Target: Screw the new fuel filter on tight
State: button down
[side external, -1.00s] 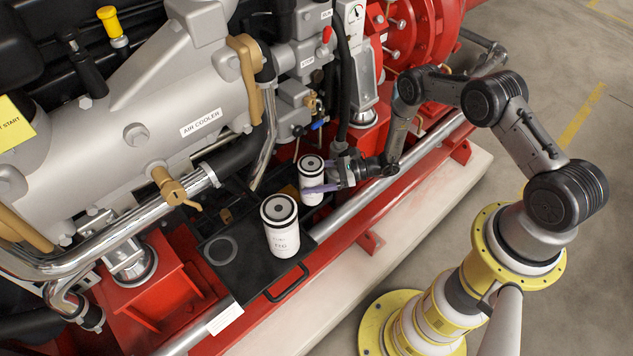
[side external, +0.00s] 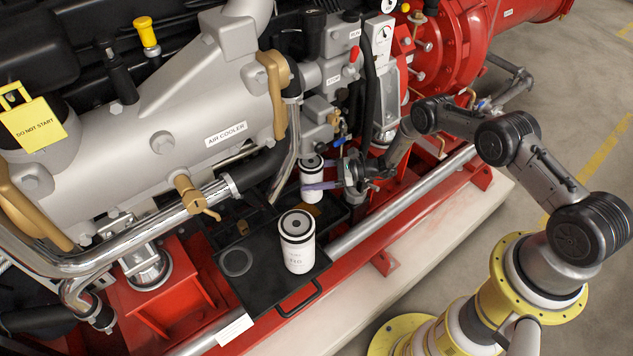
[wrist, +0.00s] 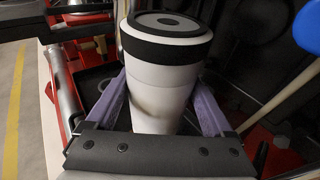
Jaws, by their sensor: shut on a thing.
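My gripper (side external: 320,177) is shut on a white fuel filter (side external: 312,192) with a black top rim, below the grey valve and bracket area of the engine. The wrist view shows this filter (wrist: 165,85) upright between the two purple fingers (wrist: 110,100), its round grey top facing up. A gap seems to lie above its top; I cannot see a thread or mount touching it. A second white filter (side external: 297,250) with a black rim and printed text stands upright on the black tray (side external: 262,290). I cannot tell from looks which filter is the new one.
The tray has a handle and a round ring mark (side external: 237,262). The air cooler (side external: 200,140), chrome pipes, hoses and a blue-handled valve (side external: 340,141) crowd the mount. A red frame rail (side external: 400,232) runs along the front. A yellow "DO NOT START" tag (side external: 32,123) hangs at left.

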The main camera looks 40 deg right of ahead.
jog(key=shift+w+r, duration=0.5)
jog(key=shift+w, duration=0.25)
jog(key=shift+w+r, duration=0.45)
jog(key=shift+w, duration=0.25)
jog(key=shift+r, duration=0.35)
dwell(1.0)
jog(key=shift+c, duration=1.9)
grip_release()
grip_shut()
jog(key=shift+s+f+m+t+h, duration=0.1)
jog(key=shift+f+m+t+h, duration=0.05)
jog(key=shift+m+t+h, duration=1)
jog(key=shift+o, duration=1.9)
grip_release()
